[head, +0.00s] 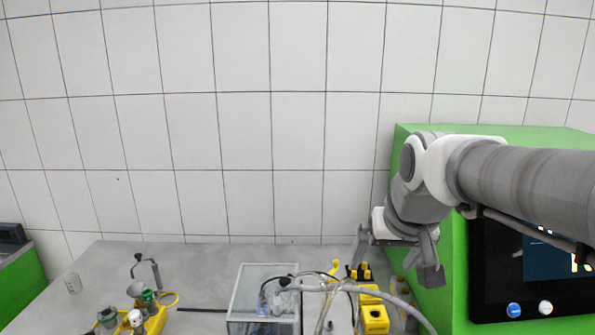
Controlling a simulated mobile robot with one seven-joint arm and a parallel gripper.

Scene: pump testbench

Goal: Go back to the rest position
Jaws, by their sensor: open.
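My arm reaches in from the right edge and bends down in front of the green cabinet. My gripper (395,268) points downward above the right part of the grey bench (210,262). Its two fingers stand wide apart, and I see nothing held between them. Below it are yellow blocks (374,318) and a small yellow part with dark pieces (361,273). I cannot tell how far the fingers are above these parts.
A clear box (262,285) with hoses and cables stands at the front middle. A yellow holder (155,322) with several small containers is at the left. The green cabinet (440,140) with a dark screen (500,270) is close beside my arm. The back left bench is mostly clear.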

